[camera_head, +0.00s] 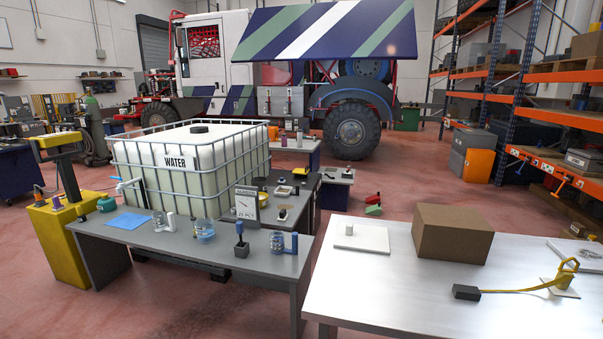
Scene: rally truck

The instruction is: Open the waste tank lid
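No tank marked as waste shows in this view. The one labelled tank is a large white tank (178,165) in a grey wire cage, with a "WATER" sign (176,162) on its front. A round black cap (199,128) sits on its top and looks closed. A yellow cabinet-like unit (62,235) stands at the far left with small purple and teal items on top; I cannot tell whether it is a tank or has a lid. My gripper is not in view.
A grey table (190,252) holds beakers, a blue sheet (128,221) and a small gauge sign (246,203). A white table (385,300) at right holds a cardboard box (452,233) and a yellow-handled tool (563,277). A truck (290,70) and racks (510,95) stand behind.

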